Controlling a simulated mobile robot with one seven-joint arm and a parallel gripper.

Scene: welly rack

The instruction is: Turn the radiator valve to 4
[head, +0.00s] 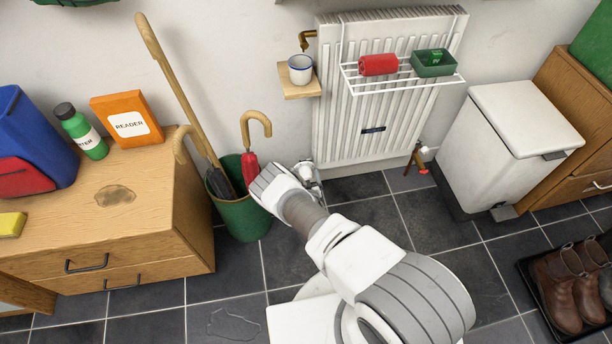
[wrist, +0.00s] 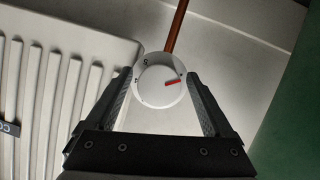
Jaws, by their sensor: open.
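The radiator valve (wrist: 160,82) is a round white knob with a red mark and small dark digits near its rim. In the wrist view the red mark points right; I cannot read which number is set. My gripper (wrist: 163,98) is open, with one dark finger on each side of the knob; I cannot tell whether they touch it. In the head view my gripper (head: 308,178) is by the lower left corner of the white radiator (head: 345,140), where my arm hides most of it and the valve.
A green bin (head: 243,217) with umbrellas and a stick stands close left of my gripper. A wire rack (head: 400,84) hangs on the radiator. A small shelf (head: 300,88) holds a mug (head: 300,69). A copper pipe (wrist: 178,25) meets the valve. A white pedal bin (head: 500,150) stands right.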

